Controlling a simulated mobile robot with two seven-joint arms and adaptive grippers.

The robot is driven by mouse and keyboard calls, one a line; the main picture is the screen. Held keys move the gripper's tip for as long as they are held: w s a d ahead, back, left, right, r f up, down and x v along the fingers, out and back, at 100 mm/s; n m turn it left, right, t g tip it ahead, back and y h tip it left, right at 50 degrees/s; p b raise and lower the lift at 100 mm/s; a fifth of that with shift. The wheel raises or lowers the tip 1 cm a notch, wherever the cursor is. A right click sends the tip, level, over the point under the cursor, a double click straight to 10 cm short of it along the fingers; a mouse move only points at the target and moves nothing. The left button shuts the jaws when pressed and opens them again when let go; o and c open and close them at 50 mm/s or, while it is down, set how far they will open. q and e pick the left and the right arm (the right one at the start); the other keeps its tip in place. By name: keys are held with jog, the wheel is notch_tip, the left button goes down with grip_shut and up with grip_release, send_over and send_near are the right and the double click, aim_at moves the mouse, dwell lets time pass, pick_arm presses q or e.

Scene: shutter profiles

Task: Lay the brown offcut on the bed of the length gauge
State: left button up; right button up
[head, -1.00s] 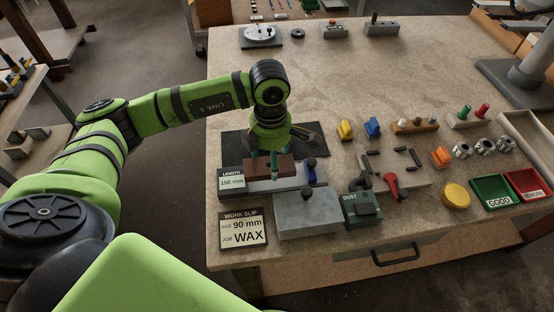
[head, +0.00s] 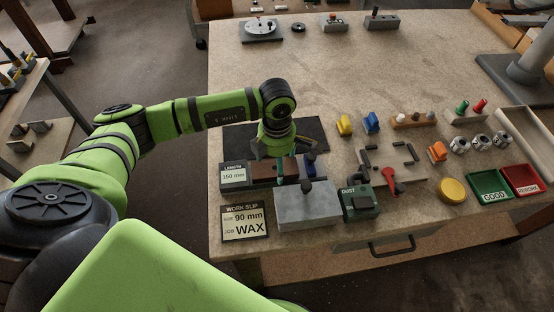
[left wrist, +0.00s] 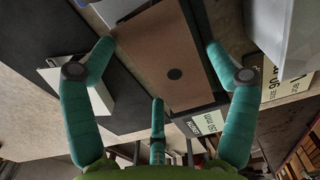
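The brown offcut (head: 262,172) lies along the bed of the length gauge (head: 258,184), beside its "150 mm" label. The left wrist view shows the offcut (left wrist: 165,50) from above as a flat brown bar with a dark round spot. My left gripper (head: 276,165) is low over the gauge, its teal fingers spread around the offcut. In the left wrist view the fingers of this gripper (left wrist: 160,62) stand at or just outside the offcut's edges; light contact cannot be ruled out. The arm hides part of the gauge's back. My right gripper is not in view.
A grey block with a dark knob (head: 306,208) and a green DUST box (head: 359,204) stand in front of the gauge. The work slip (head: 244,221) reads 90 mm, WAX. A blue part (head: 310,162) sits at the gauge's right end.

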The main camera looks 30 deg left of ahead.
pick_arm(q)
jog(key=shift+r, duration=0.1)
jog(key=shift+r, duration=0.15)
jog(key=shift+w+r, duration=0.1)
jog(key=shift+r, duration=0.25)
notch_tip(320, 180, up, 11)
jog(key=b, duration=0.3)
jog(key=shift+b, duration=0.4)
